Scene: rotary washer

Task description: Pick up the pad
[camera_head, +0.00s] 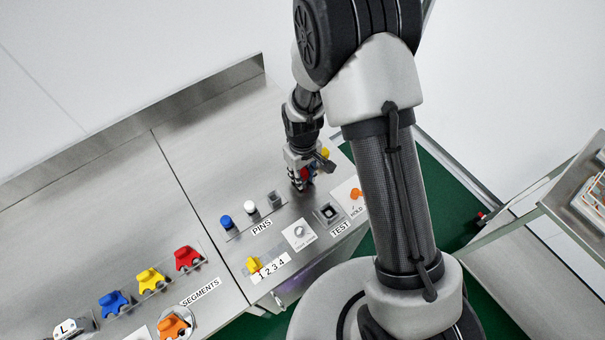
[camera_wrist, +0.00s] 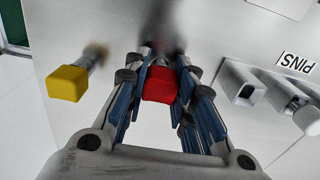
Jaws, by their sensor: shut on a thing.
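My gripper (camera_head: 301,182) is low over the PINS section of the bench. It is shut on a red-capped piece (camera_wrist: 160,86), which sits between the fingers in the wrist view. A bit of the red piece (camera_head: 305,173) also shows between the fingers in the head view. A grey stem shows behind the red cap, toward the metal surface. I cannot tell whether the piece is lifted clear. Nothing in view is plainly marked as a pad.
A yellow-capped piece (camera_wrist: 68,83) stands close beside the gripper. Blue (camera_head: 226,222) and white (camera_head: 250,207) pins stand left of it. The TEST socket (camera_head: 328,212) and orange HOLD knob (camera_head: 355,193) are to the right. Coloured segments line the left bench, including a red one (camera_head: 187,258).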

